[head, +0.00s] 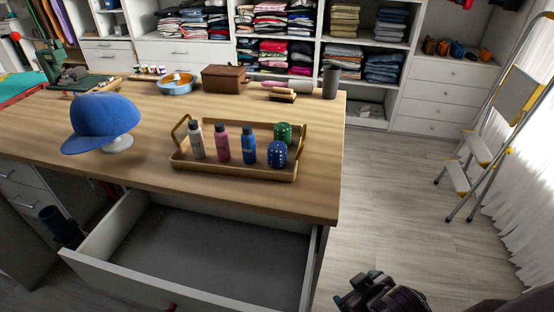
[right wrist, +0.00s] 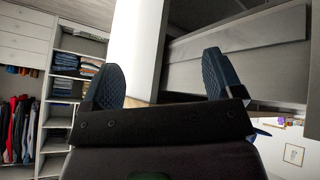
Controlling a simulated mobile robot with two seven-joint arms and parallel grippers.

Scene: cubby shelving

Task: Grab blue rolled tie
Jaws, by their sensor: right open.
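The blue rolled tie (head: 277,155), dark blue with light dots, stands in the right front part of a wooden tray (head: 235,174) on the desk. A green dotted roll (head: 283,132) stands just behind it. My right gripper (head: 362,284) is low at the bottom of the head view, in front of and below the desk's right corner, well away from the tie. In the right wrist view my right gripper (right wrist: 160,80) has its two dark fingers wide apart with nothing between them. My left gripper (head: 54,219) seems to show partly at the left edge, its jaws unclear.
White, pink and blue bottles (head: 222,143) stand left of the tie in the tray. A blue cap (head: 98,122) is on a stand at left. An open, empty drawer (head: 200,250) juts out below the desk front. A stepladder (head: 480,150) stands at right; the floor between is clear.

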